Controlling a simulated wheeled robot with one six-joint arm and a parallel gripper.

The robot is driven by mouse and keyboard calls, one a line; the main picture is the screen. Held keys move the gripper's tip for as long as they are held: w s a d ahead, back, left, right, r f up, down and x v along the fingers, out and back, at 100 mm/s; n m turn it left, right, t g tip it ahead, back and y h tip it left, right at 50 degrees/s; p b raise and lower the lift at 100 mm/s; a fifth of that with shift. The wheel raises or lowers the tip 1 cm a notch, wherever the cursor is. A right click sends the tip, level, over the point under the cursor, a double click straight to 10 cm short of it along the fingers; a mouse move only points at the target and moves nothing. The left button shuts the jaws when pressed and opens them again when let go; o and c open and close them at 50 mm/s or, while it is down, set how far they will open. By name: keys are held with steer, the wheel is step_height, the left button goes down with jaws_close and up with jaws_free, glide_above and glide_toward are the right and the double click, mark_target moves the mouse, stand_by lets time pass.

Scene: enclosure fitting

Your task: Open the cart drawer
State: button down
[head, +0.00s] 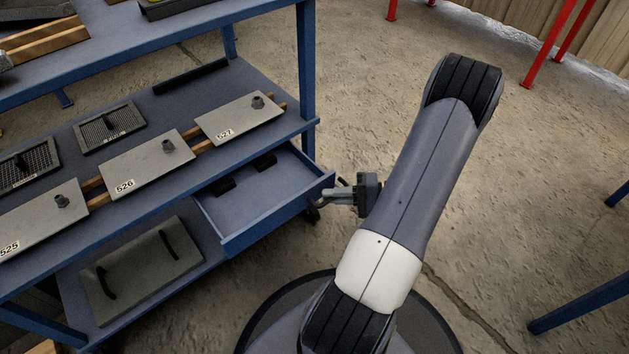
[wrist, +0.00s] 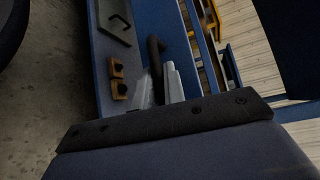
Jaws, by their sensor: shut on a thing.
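The blue cart drawer (head: 262,200) is pulled out from under the cart's middle shelf, with its inside showing in the head view. My gripper (head: 332,195) is at the outer face of the drawer front, near its right end. In the wrist view my gripper (wrist: 160,88) has its grey fingers closed on a dark bar, the drawer handle (wrist: 154,50). In the head view the handle is mostly hidden by the drawer front and my gripper. Two small dark pieces (head: 224,187) are inside the drawer towards the back.
The middle shelf holds grey plates numbered 525, 526 (head: 145,165) and 527 (head: 238,118), plus mesh panels (head: 110,127). A grey panel with two black handles (head: 145,262) lies on the lower shelf. Concrete floor (head: 540,170) is clear to the right, with blue legs (head: 580,303) beyond.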

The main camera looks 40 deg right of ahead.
steer(key=s, duration=0.6)
steer(key=shift+s+d, duration=0.15)
steer(key=shift+s, duration=0.15)
steer(key=c, duration=1.5)
jaws_free()
steer(key=p+v, duration=0.3)
steer(key=v, duration=0.7)
steer(key=shift+s+d+r, duration=0.1)
steer(key=shift+s+d, duration=0.15)
steer(key=shift+s, duration=0.05)
steer(key=shift+a, duration=0.1)
steer(key=shift+b+x, duration=1.55)
steer(key=shift+x, duration=3.9)
